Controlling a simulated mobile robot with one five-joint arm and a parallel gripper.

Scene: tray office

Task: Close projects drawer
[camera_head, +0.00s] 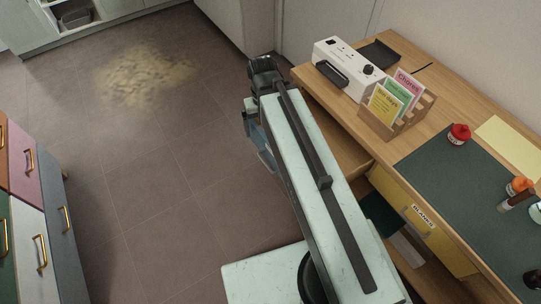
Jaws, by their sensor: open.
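A wooden drawer (346,153) stands pulled out from under the desk, and my arm crosses over it. A blue-grey panel (262,146) shows at the left of my arm and looks like the front of this drawer. Most of it is hidden, and no label on it can be read. My gripper (262,70) is the dark part at the far end of the arm, beyond the panel. It is open, with nothing seen in it; its fingertips are hard to make out. I cannot tell whether it touches the drawer.
The desk (445,83) carries a white device (345,67), a card holder (398,118), a green mat (465,165) and small bottles. A yellow drawer front marked BLANKS (421,213) is nearer me. Coloured cabinets (38,235) stand at left.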

